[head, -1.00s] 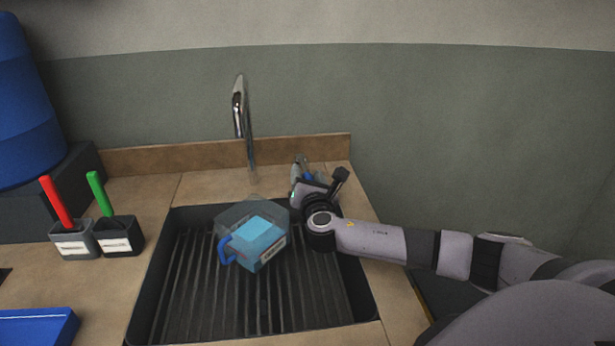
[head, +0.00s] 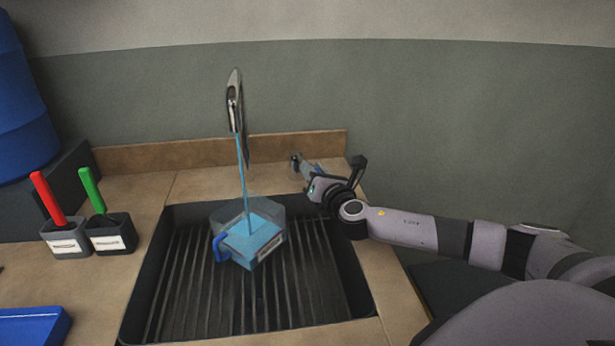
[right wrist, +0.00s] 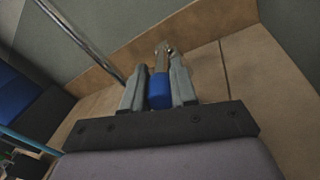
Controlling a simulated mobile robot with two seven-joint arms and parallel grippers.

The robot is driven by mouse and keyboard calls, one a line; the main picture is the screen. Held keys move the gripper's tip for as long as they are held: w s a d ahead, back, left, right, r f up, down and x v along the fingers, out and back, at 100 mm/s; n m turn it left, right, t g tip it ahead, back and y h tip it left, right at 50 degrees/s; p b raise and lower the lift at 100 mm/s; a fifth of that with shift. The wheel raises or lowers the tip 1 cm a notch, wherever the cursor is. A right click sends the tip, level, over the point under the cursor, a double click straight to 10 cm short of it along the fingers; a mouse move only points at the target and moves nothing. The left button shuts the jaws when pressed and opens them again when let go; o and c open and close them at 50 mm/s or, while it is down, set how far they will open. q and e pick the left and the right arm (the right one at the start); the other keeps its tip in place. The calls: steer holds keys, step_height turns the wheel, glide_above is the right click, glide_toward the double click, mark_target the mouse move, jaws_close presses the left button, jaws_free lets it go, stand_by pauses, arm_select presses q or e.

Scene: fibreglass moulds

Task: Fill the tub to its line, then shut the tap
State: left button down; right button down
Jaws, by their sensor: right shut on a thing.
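The clear tub (head: 272,213) with a blue handle (head: 219,247) and a white label stands on the ribbed sink floor and holds light-blue water. Its fill line is too small to make out. The chrome tap spout (head: 235,105) stands behind it, and a thin blue stream (head: 242,170) runs from it into the tub. My right gripper (head: 304,164) is at the counter behind the sink's right corner. In the right wrist view its fingers are shut on the blue tap handle (right wrist: 159,93). My left gripper is out of view.
The black sink (head: 170,290) has free floor around the tub. Left on the counter are two dark holders (head: 66,240) with red and green handles, and a blue tray (head: 35,325). A blue drum (head: 22,110) stands behind them.

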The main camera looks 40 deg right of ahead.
steer(key=shift+d+r+n+y, duration=0.1)
steer(key=shift+d+n+y, duration=0.3)
steer(key=shift+y, duration=0.1)
steer(key=c, duration=0.9)
jaws_free()
steer(key=shift+a, duration=0.1)
steer(key=shift+s, duration=0.15)
steer(key=shift+s+a, duration=0.1)
steer(key=shift+s, duration=0.5)
steer(key=s, duration=0.2)
steer(key=s+a+b, duration=0.1)
steer(key=s, duration=0.2)
steer(key=shift+s, duration=0.35)
